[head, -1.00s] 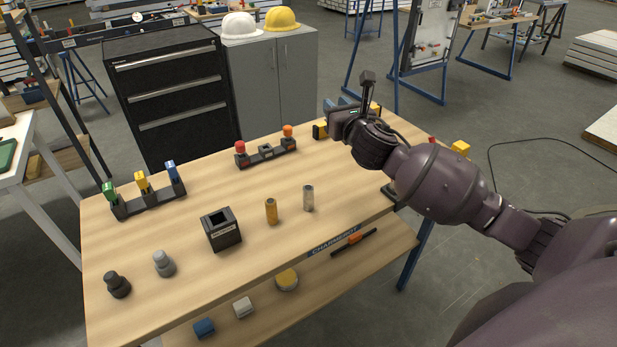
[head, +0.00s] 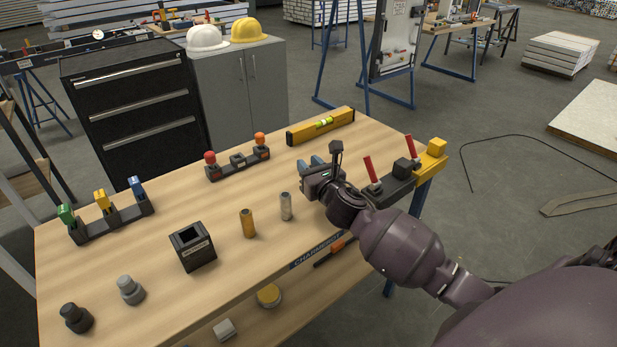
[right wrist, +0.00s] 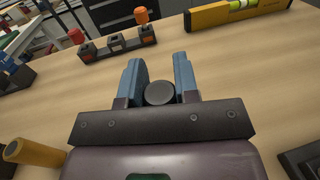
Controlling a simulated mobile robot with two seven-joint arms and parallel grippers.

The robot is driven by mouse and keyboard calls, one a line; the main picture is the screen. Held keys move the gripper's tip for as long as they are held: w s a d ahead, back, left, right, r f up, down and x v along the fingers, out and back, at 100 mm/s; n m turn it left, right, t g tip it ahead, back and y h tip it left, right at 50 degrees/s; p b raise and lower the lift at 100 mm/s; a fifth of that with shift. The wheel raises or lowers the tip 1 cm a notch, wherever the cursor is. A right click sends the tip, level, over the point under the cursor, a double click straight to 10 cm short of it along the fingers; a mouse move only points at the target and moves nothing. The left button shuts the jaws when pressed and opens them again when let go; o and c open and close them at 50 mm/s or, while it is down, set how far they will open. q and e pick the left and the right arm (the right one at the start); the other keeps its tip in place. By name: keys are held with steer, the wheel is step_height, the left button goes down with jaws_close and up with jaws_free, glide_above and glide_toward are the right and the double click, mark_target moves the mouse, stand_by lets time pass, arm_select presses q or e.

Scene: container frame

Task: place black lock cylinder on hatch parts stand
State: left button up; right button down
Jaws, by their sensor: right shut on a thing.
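My right gripper (head: 312,163) is over the right part of the table, right of the silver cylinder. In the right wrist view its blue fingers (right wrist: 159,76) are on either side of a dark round-topped piece, the black lock cylinder (right wrist: 159,93), and hold it. The fingers and wrist hide it in the head view. A low dark stand (head: 240,168) with a red and an orange piece and a middle holder sits at the table's back; it also shows in the right wrist view (right wrist: 118,47). I cannot read which holder is the hatch parts stand. My left gripper is out of view.
A brass cylinder (head: 248,224) and silver cylinder (head: 286,206) stand near a black open-topped box (head: 193,251). A yellow level (head: 320,126) lies behind my gripper. A red-levered fixture (head: 400,188) is at the right edge. Two knobs stand front left.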

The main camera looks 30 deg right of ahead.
steer(key=shift+f+b, duration=0.45)
steer(key=shift+f, duration=1.25)
steer(key=c, duration=0.9)
jaws_free()
steer(key=shift+o, duration=0.2)
steer(key=shift+r, duration=0.15)
steer(key=shift+s, duration=0.15)
steer(key=s, duration=0.4)
steer(key=s+a, duration=0.1)
steer(key=s, duration=0.2)
steer(key=s+p, duration=0.1)
steer(key=s, duration=0.3)
steer(key=shift+s+a, duration=0.2)
steer(key=shift+s, duration=0.1)
